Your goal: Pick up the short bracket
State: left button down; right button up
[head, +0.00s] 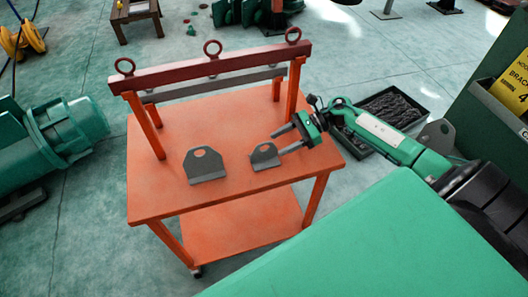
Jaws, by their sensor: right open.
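Two grey angle brackets, each with a round hole in its upright plate, stand on the orange cart (160,203). The smaller one, which looks like the short bracket (266,158), is right of the larger bracket (204,169). My right gripper (276,143) comes in from the right with its two fingers apart. Its fingertips are close to the right side of the short bracket, and the lower fingertip overlaps the bracket's edge in the picture. I cannot tell whether they touch. Nothing shows between the fingers. My left gripper is not in view.
A dark red beam with several ring eyes (212,63) and a grey bar (215,84) span the cart's rear on orange posts. A black tray of chain (392,112) lies on the floor at right. A green motor (65,130) is at left.

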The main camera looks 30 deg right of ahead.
aim_at(264, 152)
jog(key=shift+w+a+f, duration=0.2)
jog(key=shift+a+f, duration=0.1)
jog(key=shift+a, duration=0.6)
jog(key=p+x, duration=0.2)
jog(key=x, duration=0.2)
jog(key=shift+w+a, duration=0.1)
jog(key=shift+a+f, duration=0.2)
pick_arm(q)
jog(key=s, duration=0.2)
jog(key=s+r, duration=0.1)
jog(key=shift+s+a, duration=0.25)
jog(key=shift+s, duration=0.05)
pick_arm(e)
jog(key=shift+c, duration=0.2)
grip_shut()
